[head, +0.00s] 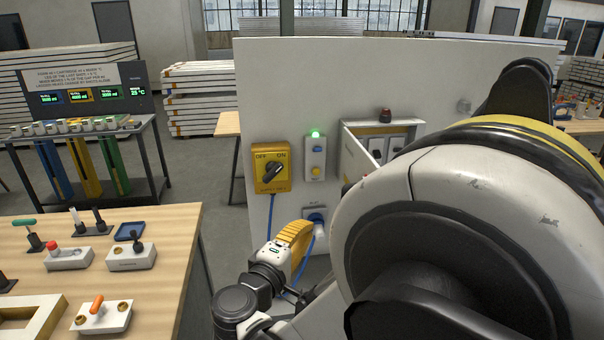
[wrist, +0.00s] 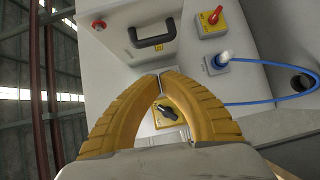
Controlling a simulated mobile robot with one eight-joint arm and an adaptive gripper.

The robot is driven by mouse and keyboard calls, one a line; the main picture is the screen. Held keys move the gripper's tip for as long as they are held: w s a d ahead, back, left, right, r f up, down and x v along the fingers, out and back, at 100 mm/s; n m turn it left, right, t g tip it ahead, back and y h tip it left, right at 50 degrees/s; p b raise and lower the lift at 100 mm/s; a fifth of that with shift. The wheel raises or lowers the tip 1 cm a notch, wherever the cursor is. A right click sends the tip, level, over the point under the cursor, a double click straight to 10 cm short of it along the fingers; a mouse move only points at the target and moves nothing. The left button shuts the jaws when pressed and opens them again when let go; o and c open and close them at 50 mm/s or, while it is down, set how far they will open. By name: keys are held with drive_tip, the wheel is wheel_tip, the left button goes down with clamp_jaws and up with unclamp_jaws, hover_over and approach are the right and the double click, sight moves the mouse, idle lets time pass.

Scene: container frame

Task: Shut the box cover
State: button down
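The box (head: 402,134) is light grey and mounted on the white panel in the head view. Its cover (head: 361,152) stands open, swung out to the left, and dark switches show inside. My large arm link hides the box's right side. My gripper (head: 304,229) has yellow fingers and is low in front of the panel, below and left of the box and apart from it. In the wrist view its fingertips (wrist: 160,74) meet, with nothing visible held. Beyond them is a pale box-like part with a dark handle (wrist: 152,40); I cannot tell whether it is the cover.
A yellow OFF/ON switch (head: 271,167), a control unit with a green light (head: 316,157) and a blue socket (head: 316,214) with a cable are on the panel near my gripper. A wooden table (head: 160,235) with several fixtures stands at left.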

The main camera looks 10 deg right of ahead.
drive_tip(key=s+d+x, duration=0.1)
drive_tip(key=x, duration=1.1)
drive_tip(key=shift+w+d+r+t+b, duration=0.15)
drive_tip(key=shift+d+r+t+b, duration=0.2)
drive_tip(key=shift+r, duration=0.3)
drive_tip(key=shift+d, duration=0.15)
